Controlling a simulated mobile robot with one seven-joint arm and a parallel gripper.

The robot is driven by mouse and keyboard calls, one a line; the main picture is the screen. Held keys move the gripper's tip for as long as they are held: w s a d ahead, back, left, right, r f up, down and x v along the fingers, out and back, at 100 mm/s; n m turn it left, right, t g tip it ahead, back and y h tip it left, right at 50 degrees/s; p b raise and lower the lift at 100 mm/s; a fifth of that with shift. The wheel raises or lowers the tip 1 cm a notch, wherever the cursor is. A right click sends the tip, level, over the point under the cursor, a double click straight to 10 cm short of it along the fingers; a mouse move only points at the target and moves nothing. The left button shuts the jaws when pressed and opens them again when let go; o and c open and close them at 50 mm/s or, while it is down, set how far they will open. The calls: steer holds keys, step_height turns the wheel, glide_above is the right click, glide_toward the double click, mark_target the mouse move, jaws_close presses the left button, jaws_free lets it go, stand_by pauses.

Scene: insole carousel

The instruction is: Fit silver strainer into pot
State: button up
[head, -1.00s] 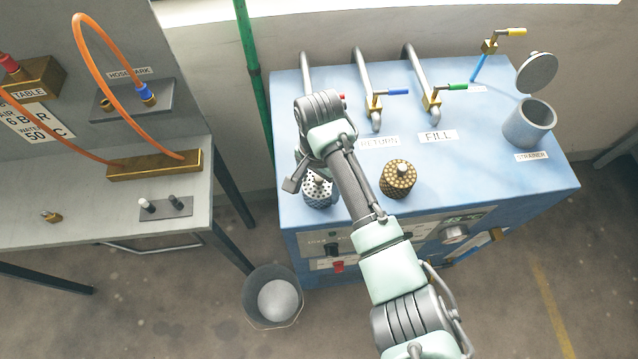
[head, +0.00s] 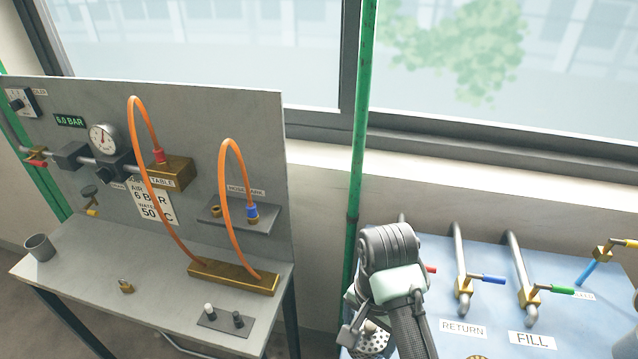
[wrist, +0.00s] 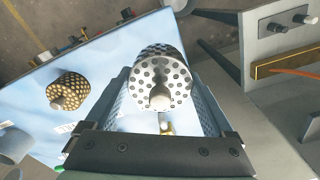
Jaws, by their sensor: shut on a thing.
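The silver strainer (wrist: 160,68), a perforated cylinder with a knob, is between the two fingers of my gripper (wrist: 160,90) in the wrist view. The fingers are shut on it. In the head view the silver strainer (head: 376,339) shows partly below my gripper (head: 358,325), at the left end of the blue bench. I cannot tell whether it touches the bench top. The grey-blue pot (wrist: 14,146) shows only in part at the left edge of the wrist view. It is outside the head view.
A brass perforated strainer (wrist: 68,90) stands on the blue bench (head: 430,250). Pipes with a blue-handled valve (head: 466,281) and a green-handled valve (head: 530,294) rise at its back. A grey workbench (head: 90,270) with orange hoses stands left, across a gap. A green pole (head: 358,130) stands between.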

steer(key=s+a+f+n, duration=0.1)
steer(key=a+f+n, duration=0.5)
steer(key=a+n, duration=0.35)
steer(key=s+f+m, duration=0.1)
steer(key=s+f, duration=0.1)
steer(key=s, duration=0.5)
steer(key=shift+s+a+f+b, duration=0.2)
steer(key=shift+s+f+b, duration=0.15)
steer(key=shift+b, duration=0.1)
steer(key=shift+a, duration=0.1)
